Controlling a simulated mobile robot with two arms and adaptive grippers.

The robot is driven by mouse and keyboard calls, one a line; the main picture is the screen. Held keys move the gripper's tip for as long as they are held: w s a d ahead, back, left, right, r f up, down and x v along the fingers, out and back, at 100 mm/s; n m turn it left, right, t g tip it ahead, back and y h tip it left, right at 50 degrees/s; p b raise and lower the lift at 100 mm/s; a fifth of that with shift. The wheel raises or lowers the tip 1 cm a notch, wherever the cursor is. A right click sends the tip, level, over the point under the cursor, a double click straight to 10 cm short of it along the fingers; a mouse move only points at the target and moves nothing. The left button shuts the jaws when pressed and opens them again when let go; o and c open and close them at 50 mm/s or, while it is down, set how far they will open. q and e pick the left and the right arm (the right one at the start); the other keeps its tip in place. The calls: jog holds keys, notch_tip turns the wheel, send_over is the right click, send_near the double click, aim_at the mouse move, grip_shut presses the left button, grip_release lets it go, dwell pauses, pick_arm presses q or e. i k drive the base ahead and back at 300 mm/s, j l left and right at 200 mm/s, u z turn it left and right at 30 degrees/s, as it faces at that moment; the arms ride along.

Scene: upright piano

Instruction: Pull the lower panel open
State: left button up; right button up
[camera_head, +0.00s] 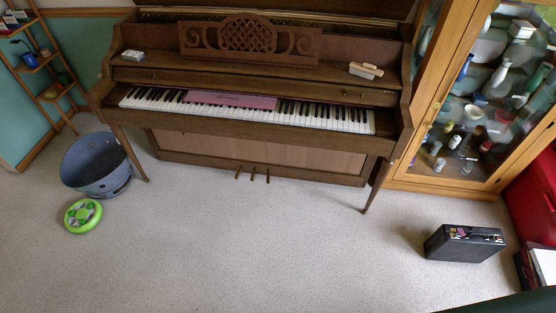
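The brown upright piano (260,45) stands against the back wall in the head view. Its lower panel (250,152) is a lighter wood rectangle under the keyboard, above the pedals. The panel looks upright and flush in its frame. The upper part of the panel is hidden by the keyboard ledge. Three pedals (253,174) stick out at the bottom centre. A pink cloth or booklet (231,99) lies over part of the keys (320,114). Neither of my grippers shows in this view.
Carpet (250,245) in front of the piano is clear. A grey-blue tub (92,170) and green disc (83,215) stand at left. A glass cabinet (440,185) stands right of the piano. The piano's front legs flank the panel.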

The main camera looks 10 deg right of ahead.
aim_at(351, 163)
jog(key=k, duration=0.15)
jog(key=i+z, duration=0.15)
jog(key=i, duration=0.35)
jog(key=i+j+z, duration=0.15)
jog(key=i, duration=0.35)
jog(key=i+j+z, duration=0.15)
jog(key=i, duration=0.35)
